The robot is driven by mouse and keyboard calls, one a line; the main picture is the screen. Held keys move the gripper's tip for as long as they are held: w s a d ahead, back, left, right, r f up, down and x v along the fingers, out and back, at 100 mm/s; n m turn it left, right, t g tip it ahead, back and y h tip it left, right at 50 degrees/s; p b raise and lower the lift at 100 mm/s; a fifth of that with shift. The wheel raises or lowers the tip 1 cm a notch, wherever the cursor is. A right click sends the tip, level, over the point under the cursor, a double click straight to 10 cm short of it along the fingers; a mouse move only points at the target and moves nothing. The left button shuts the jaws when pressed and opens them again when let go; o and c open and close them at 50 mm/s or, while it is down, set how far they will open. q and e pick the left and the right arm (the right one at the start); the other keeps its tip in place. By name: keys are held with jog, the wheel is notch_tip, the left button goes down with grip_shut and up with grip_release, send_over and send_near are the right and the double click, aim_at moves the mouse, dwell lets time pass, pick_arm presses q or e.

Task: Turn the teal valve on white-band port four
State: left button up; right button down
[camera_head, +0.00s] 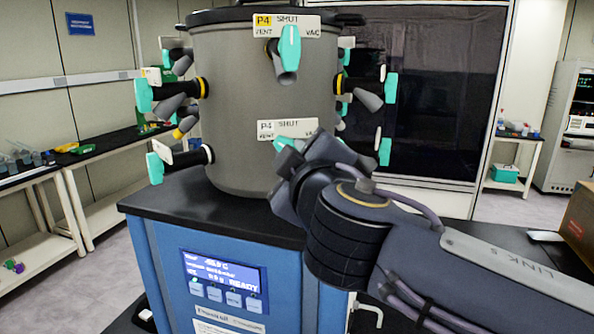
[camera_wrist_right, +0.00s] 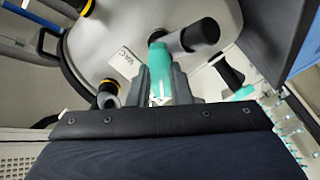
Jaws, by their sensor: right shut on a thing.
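The grey drum (camera_head: 235,80) of the freeze dryer carries two front ports with P4 labels. The lower label (camera_head: 272,127) has a white P4 patch and reads SHUT. Below it, the teal valve (camera_head: 297,142) is mostly hidden by my right gripper (camera_head: 284,152). In the right wrist view, the two fingers of my right gripper (camera_wrist_right: 160,90) are shut on the teal valve (camera_wrist_right: 159,62), one on each side. A grey port tube (camera_wrist_right: 197,36) is beside it. The upper P4 label (camera_head: 265,21) has a yellow patch, with its teal valve (camera_head: 290,47) upright. My left gripper is out of view.
More teal-handled ports stick out on both sides of the drum, such as a left handle (camera_head: 143,96) and a right handle (camera_head: 391,88). The drum stands on a blue cabinet (camera_head: 165,265) with a screen (camera_head: 222,272) reading READY. A cardboard box (camera_head: 580,222) is at the right edge.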

jog(key=shift+a+f+m+b, duration=0.1)
jog(key=shift+m+b, duration=2.45)
jog(key=shift+b, duration=0.55)
jog(key=shift+a+f+m+b, duration=0.1)
jog(key=shift+m+b, duration=2.45)
jog(key=shift+b, duration=0.5)
jog(key=shift+r, duration=0.1)
jog(key=c, duration=1.3)
grip_release()
jog(key=shift+s, duration=0.15)
jog(key=b+v, duration=0.1)
jog(key=v, duration=0.6)
jog(key=shift+s+d+b, duration=0.1)
jog(key=shift+s+b, duration=0.25)
jog(key=shift+b, duration=0.05)
